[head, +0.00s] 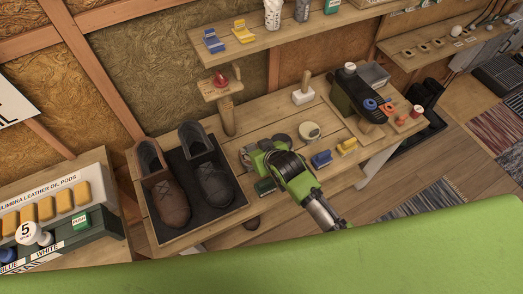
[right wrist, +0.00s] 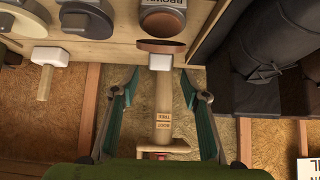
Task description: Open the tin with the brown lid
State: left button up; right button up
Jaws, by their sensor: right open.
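The tin marked BROWN (right wrist: 163,22) is at the top of the right wrist view, which looks upside down. Its round top shows brownish within a paler rim. A thin reddish-brown disc (right wrist: 160,45), which looks like its lid, sits just past the tin toward the wall; I cannot tell whether they touch. My right gripper (right wrist: 160,77) is open, its teal fingers apart with nothing held, and the tin and disc lie just beyond the fingertips. In the head view the right arm reaches over the bench and partly hides this spot. My left gripper is not in view.
A tray (head: 243,208) with brown and dark boots is left of the arm. A wooden post marked BOOT TREE (right wrist: 162,105) stands by the wall.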

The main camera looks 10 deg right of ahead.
jog(key=v, duration=0.8)
